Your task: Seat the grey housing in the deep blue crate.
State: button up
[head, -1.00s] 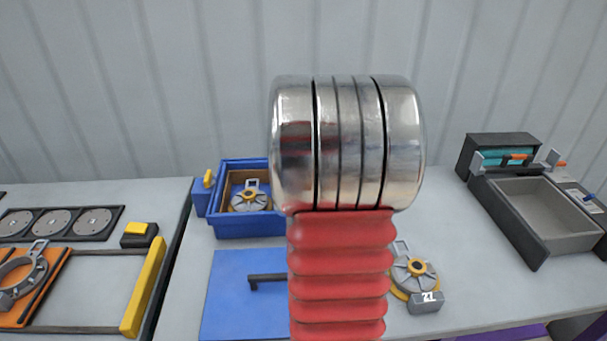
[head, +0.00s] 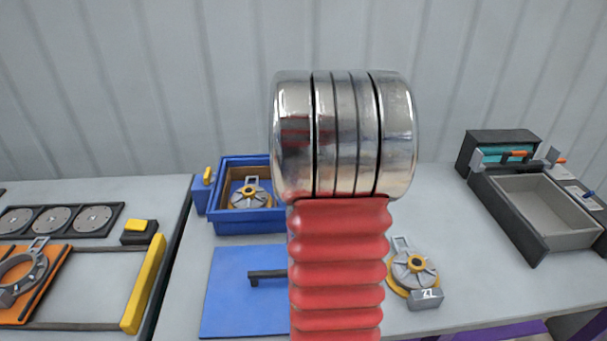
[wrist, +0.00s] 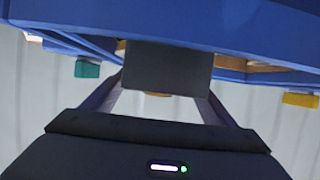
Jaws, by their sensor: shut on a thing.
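A blue crate (head: 245,224) with a brown lining stands left of my arm in the head view. A grey housing (head: 250,195) with an orange hub and a loop handle lies in it; I cannot tell if it is fully seated. A similar grey housing (head: 414,268) rests on a yellow ring at the right, beside a grey block marked 27. My gripper (wrist: 168,85) is hidden behind my arm in the head view. In the wrist view it is shut on a dark grey block (wrist: 168,66), close to a blue rim (wrist: 200,25); what that block belongs to is unclear.
A flat blue panel (head: 228,300) with a dark handle lies in front of the crate. A grey tray (head: 545,210) in a black frame stands at the right. A yellow bar (head: 143,285) edges the left table.

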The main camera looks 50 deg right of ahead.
jog(key=shift+f, duration=2.25)
dwell(1.3)
jog(key=shift+r, duration=0.25)
jog(key=shift+r, duration=0.5)
jog(key=shift+r, duration=0.2)
jog(key=shift+r, duration=0.4)
jog(key=shift+r, duration=0.3)
jog(key=shift+r, duration=0.35)
jog(key=shift+r, duration=0.35)
jog(key=shift+r, duration=0.35)
